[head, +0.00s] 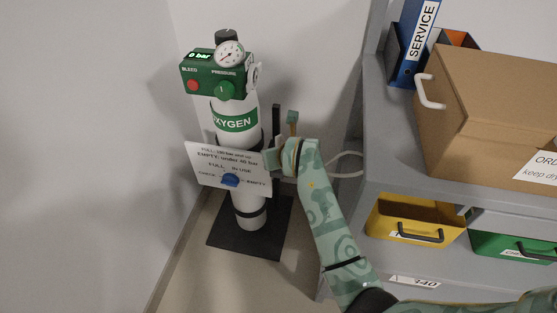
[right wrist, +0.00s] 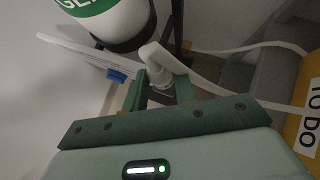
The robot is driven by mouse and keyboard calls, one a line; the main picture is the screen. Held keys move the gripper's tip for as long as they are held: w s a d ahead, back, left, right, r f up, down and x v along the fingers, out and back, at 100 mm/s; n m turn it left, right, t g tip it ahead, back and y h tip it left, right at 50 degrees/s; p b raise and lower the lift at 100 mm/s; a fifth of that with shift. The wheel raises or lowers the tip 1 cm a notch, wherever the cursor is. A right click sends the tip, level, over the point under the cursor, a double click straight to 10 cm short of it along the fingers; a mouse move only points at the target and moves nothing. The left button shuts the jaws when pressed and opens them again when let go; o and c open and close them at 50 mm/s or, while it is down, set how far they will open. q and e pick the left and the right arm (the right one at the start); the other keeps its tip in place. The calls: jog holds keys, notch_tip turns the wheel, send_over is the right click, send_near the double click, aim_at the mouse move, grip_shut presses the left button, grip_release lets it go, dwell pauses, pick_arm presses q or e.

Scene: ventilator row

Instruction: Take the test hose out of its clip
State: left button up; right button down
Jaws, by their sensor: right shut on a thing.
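The test hose shows in the right wrist view as a white tube with a thick end (right wrist: 159,60). In the head view a pale length of it (head: 347,174) loops behind my right arm. My right gripper (right wrist: 160,90) is shut on the hose just below its thick end. In the head view the right gripper (head: 272,159) is beside the white oxygen cylinder (head: 222,110), at the right edge of its sign plate (head: 205,171). A dark upright post (head: 276,121) stands behind the gripper. I cannot make out the clip or whether the hose still touches it. My left gripper is not in view.
The cylinder stands on a dark base plate (head: 222,243) near the left wall. A green regulator (head: 200,77) with a gauge is on top. A grey shelf (head: 374,120) on the right holds a cardboard box (head: 490,105), a blue binder (head: 411,50), and yellow (head: 385,218) and green (head: 485,244) bins.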

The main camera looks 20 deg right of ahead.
jog(key=shift+r+p, duration=0.9)
jog(key=shift+r, duration=0.6)
